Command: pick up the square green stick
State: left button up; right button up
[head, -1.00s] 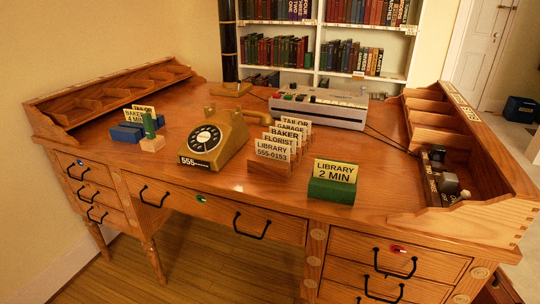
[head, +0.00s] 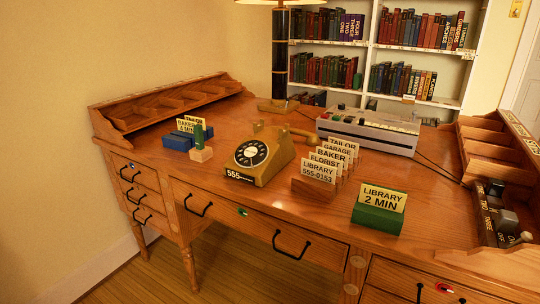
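The green stick (head: 198,136) stands upright in a small pale wooden block (head: 201,154) on the left part of the desk. It is just right of a blue card holder with yellow cards. Neither of my grippers shows in the head view.
The wooden desk (head: 262,205) carries a blue card holder (head: 177,141), a yellow rotary phone (head: 262,158), a wooden card rack (head: 318,190), a green card holder (head: 377,218) and a grey switchboard machine (head: 368,130). Raised organisers (head: 170,103) edge both sides. The front left desktop is clear.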

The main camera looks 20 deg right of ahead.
aim_at(198, 132)
jog(key=i+j+z, duration=0.1)
jog(key=z, duration=0.25)
jog(key=i+j+z, duration=0.2)
jog(key=z, duration=0.2)
jog(key=i+j+z, duration=0.1)
jog(key=z, duration=0.25)
jog(key=j, duration=0.1)
